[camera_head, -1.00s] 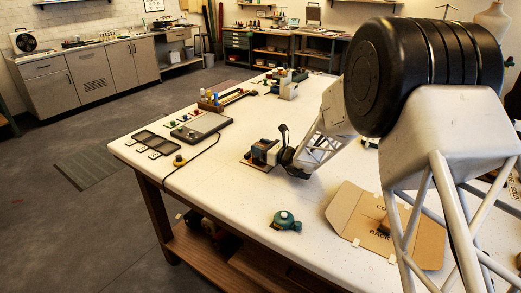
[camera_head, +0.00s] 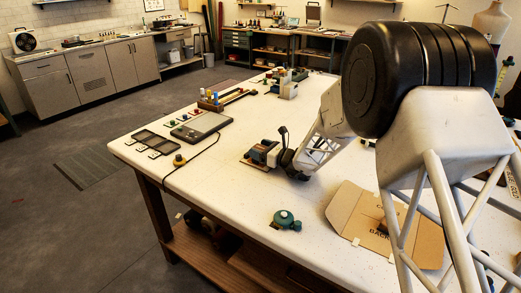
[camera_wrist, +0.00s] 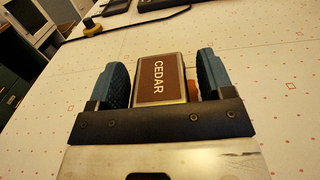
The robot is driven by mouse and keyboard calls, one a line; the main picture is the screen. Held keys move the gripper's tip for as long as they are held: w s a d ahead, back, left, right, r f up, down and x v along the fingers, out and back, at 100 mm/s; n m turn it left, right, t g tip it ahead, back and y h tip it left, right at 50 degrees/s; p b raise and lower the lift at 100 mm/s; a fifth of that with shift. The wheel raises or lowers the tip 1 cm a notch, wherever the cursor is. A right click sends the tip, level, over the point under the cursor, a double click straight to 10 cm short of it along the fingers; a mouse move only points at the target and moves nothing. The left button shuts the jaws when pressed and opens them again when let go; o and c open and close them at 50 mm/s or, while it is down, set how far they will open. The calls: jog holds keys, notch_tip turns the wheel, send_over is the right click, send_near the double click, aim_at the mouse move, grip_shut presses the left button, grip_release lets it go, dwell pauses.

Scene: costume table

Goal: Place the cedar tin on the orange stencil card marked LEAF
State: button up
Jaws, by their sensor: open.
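The cedar tin (camera_wrist: 160,82), with a brown top reading CEDAR and pale metal sides, sits between the two blue fingers of my gripper (camera_wrist: 163,78) in the wrist view. Gaps show on both sides of it, so my gripper is open around it. A small orange patch (camera_wrist: 192,88) shows between the tin and the right finger; it may be the stencil card, but no LEAF marking is visible. In the head view my gripper (camera_head: 264,153) is low over the table, and an orange-brown edge (camera_head: 247,162) shows below it. Whether the tin rests on it is unclear.
A dark tray (camera_head: 202,126), small dark pads (camera_head: 155,142) and a cabled yellow-topped button (camera_head: 179,160) lie to the left. A teal round object (camera_head: 286,220) is near the front edge. An open cardboard piece (camera_head: 350,210) lies front right. White table (camera_head: 225,195) is clear between.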

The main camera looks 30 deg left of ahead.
jog(key=shift+d+r, duration=0.1)
jog(key=shift+r, duration=0.05)
jog(key=shift+d+r, duration=0.1)
jog(key=shift+d, duration=3.55)
